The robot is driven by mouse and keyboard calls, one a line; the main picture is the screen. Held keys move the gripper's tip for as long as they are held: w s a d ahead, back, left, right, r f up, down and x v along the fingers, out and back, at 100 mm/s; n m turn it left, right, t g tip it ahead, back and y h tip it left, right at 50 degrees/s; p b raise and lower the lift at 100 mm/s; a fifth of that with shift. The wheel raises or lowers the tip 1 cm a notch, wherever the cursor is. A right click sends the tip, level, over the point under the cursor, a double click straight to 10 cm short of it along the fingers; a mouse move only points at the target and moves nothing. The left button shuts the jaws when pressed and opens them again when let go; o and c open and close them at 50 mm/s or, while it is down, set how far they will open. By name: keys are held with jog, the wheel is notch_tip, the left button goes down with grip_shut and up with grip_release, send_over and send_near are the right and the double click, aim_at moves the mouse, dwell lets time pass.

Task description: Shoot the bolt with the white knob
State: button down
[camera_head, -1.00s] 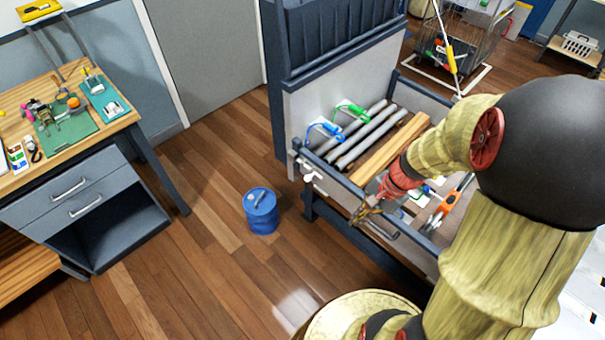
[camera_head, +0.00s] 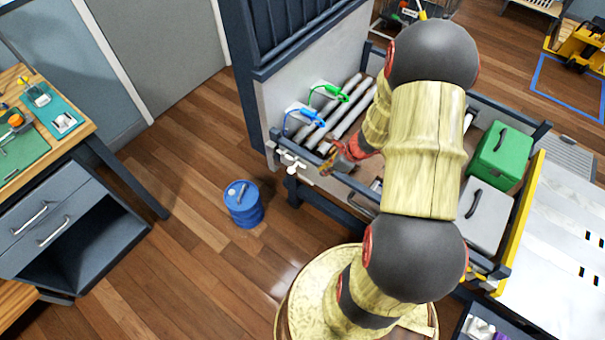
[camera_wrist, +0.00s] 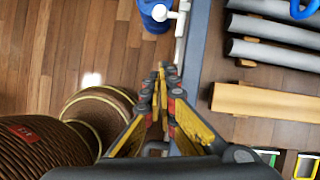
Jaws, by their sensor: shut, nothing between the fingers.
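The bolt with the white knob (camera_head: 287,160) is on the left end of the dark front rail of the rack. In the wrist view the white knob (camera_wrist: 160,13) shows at the top, beside a white bolt part on the rail's edge. My gripper (camera_head: 326,168) is right of the knob, near the rail, apart from it. In the wrist view its fingertips (camera_wrist: 166,68) are together, shut and empty, below the knob in the picture. How far the bolt is shot I cannot tell.
A blue drum (camera_head: 243,204) stands on the floor left of the rack. Behind the rail lie grey rolls (camera_head: 349,120), with blue and green hooks above them. A wooden bar (camera_wrist: 262,101) lies nearer. A green box (camera_head: 501,157) and a grey case are at right.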

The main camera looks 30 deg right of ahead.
aim_at(294, 168)
jog(key=w+a+f+b, duration=0.4)
jog(key=w+f+b, duration=0.1)
jog(key=w+f, duration=0.2)
jog(key=shift+a+f, duration=0.2)
jog(key=shift+f, duration=0.4)
jog(key=shift+w, duration=0.15)
jog(key=w, duration=0.1)
jog(key=w+a, duration=0.1)
jog(key=w, duration=0.2)
jog(key=shift+w+a+p, duration=0.15)
jog(key=shift+a+p, duration=0.15)
jog(key=shift+p, duration=0.05)
jog(key=shift+d, duration=0.1)
